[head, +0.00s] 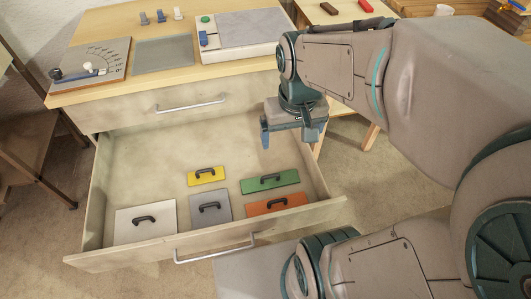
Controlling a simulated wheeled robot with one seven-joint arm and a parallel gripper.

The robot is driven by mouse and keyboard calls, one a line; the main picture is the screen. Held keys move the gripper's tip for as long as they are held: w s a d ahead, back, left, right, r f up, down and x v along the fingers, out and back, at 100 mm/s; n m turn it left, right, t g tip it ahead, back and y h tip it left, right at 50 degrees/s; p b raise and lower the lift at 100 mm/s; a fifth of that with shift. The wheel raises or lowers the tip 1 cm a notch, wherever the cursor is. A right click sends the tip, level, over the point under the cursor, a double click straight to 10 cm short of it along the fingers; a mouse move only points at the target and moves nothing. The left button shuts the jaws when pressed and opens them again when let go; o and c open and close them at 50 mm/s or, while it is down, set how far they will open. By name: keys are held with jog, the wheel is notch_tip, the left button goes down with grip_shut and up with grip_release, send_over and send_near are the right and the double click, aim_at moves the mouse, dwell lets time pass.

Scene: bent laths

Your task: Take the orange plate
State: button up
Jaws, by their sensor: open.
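The orange plate (262,208) lies flat in the front right part of the open drawer (140,157). It has a dark handle on top, and its front edge is partly hidden by the drawer's front wall. My gripper (291,140) is open and empty, pointing down. In the picture it appears over the drawer's right side, above and behind the orange plate and apart from it. Its height over the drawer floor is hard to tell.
A green plate (258,185) lies just behind the orange one. A grey plate (203,212), a yellow plate (200,179) and a white plate (160,230) lie to the left. The drawer front carries a bar handle (215,253). The drawer's back half is clear.

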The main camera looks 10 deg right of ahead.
jog(key=w+f+g+b, duration=0.1)
jog(key=f+b, duration=0.5)
jog(key=f, duration=0.5)
jog(key=w+f+g+b, duration=0.2)
jog(key=f+b, duration=0.4)
jog(key=f, duration=0.5)
jog(key=w+f+g+b, duration=0.1)
jog(key=w+f+b, duration=0.1)
jog(key=f+b, duration=0.5)
notch_tip(320, 180, down, 5)
jog(key=shift+w+f, duration=0.1)
jog(key=shift+w, duration=0.05)
jog(key=b+x, duration=0.3)
jog(key=x, duration=0.2)
jog(key=shift+a+f, duration=0.15)
jog(key=shift+a, duration=0.05)
jog(key=c, duration=1.1)
